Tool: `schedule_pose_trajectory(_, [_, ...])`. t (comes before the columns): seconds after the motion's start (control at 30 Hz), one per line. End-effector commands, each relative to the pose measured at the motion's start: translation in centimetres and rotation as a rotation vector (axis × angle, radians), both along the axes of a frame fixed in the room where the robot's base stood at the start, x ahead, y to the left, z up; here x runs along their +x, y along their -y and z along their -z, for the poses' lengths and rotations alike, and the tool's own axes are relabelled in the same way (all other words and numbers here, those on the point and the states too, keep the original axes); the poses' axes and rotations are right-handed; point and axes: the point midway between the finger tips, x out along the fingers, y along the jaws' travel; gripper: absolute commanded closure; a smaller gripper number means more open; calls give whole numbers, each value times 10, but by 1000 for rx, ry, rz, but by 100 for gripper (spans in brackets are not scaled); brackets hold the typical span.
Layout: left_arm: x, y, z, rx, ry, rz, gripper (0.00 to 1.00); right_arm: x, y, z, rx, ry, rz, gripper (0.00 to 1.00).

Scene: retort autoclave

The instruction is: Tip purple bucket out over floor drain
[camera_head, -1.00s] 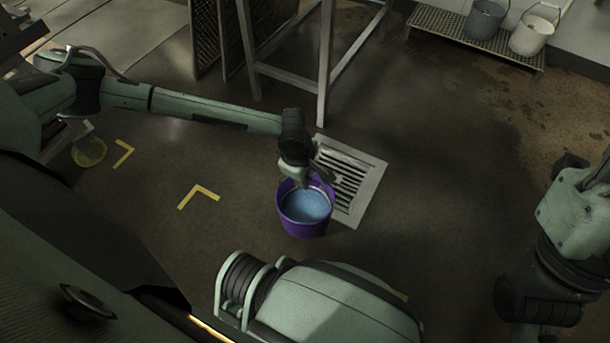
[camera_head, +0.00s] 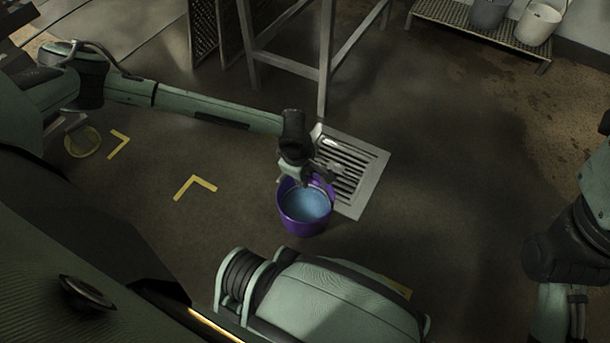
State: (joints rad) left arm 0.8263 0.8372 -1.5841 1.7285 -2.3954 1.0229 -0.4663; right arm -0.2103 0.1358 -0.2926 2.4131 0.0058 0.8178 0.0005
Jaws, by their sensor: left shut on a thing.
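The purple bucket (camera_head: 304,222) is in the middle of the camera_head view, upright, with bluish liquid inside. My left gripper (camera_head: 308,179) is at the bucket's far rim and shut on the bucket; its fingertips are partly hidden by the wrist. The floor drain (camera_head: 366,196), a slotted grate in a pale square frame, lies just behind and right of the bucket. The bucket overlaps the drain's near left edge in the picture; I cannot tell its height above the floor. At the right edge my right arm shows, but its gripper is not clearly visible.
A metal stand (camera_head: 324,70) rises just behind the drain. A low grated rack (camera_head: 455,32) at the back right bears a grey bucket (camera_head: 487,14) and a white bucket (camera_head: 539,24). Yellow corner marks (camera_head: 196,185) are on the floor at left. Floor right of the drain is clear.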

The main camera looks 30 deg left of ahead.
Motion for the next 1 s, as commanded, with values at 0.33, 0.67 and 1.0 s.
schedule_pose_trajectory(0.33, [2,1,-2,-2,5,0,100,1,0,-1,-1,-1,1,74])
schedule_pose_trajectory(0.67, [2,1,3,-2,4,0,100,0,0,3,-3,2,0,74])
schedule_pose_trajectory(1.0, [2,1,9,-2,4,0,100,0,0,7,-3,1,0,74])
